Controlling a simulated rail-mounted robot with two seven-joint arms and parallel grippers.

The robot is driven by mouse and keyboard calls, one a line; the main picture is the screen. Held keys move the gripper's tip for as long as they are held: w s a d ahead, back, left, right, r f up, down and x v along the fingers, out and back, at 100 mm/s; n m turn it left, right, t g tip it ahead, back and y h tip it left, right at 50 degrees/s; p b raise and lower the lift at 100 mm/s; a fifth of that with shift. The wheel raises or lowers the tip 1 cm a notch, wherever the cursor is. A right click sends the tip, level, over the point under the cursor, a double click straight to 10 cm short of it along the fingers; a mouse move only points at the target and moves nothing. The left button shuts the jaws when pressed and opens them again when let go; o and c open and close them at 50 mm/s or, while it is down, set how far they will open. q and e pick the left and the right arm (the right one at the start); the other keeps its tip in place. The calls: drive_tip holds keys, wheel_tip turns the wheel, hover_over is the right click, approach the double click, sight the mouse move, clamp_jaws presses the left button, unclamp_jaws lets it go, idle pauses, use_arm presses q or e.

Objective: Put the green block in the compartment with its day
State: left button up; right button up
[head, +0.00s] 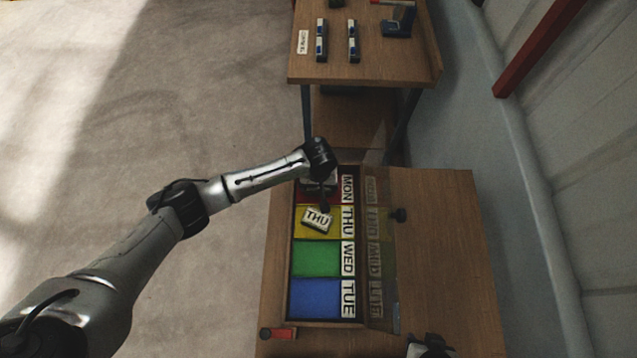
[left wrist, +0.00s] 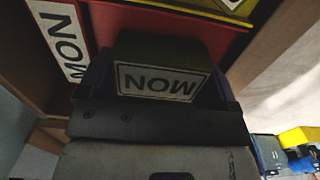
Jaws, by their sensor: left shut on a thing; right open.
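My left gripper (head: 322,188) is over the red MON compartment (head: 305,201) at the far end of the box in the head view. In the left wrist view it is shut on the green block (left wrist: 160,50), which looks dark olive and carries a white MON label. Red compartment surface (left wrist: 212,38) and the MON plate (left wrist: 62,42) show close around the block. I cannot tell whether the block touches the floor. In the head view the gripper mostly hides the block. My right gripper (head: 430,346) is open at the bottom edge, partly cut off.
A THU block (head: 318,219) lies tilted in the yellow compartment. The green WED (head: 317,259) and blue TUE (head: 315,299) compartments are empty. A clear lid (head: 381,245) with a black knob (head: 398,215) stands along the box's right side. Another table (head: 375,65) holds several objects.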

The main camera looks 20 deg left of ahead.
use_arm(q)
drive_tip(key=o, duration=0.8)
drive_tip(key=shift+f, duration=0.1)
drive_tip(key=shift+c, duration=0.2)
wheel_tip(320, 180, up, 12)
drive_tip(key=p, duration=0.1)
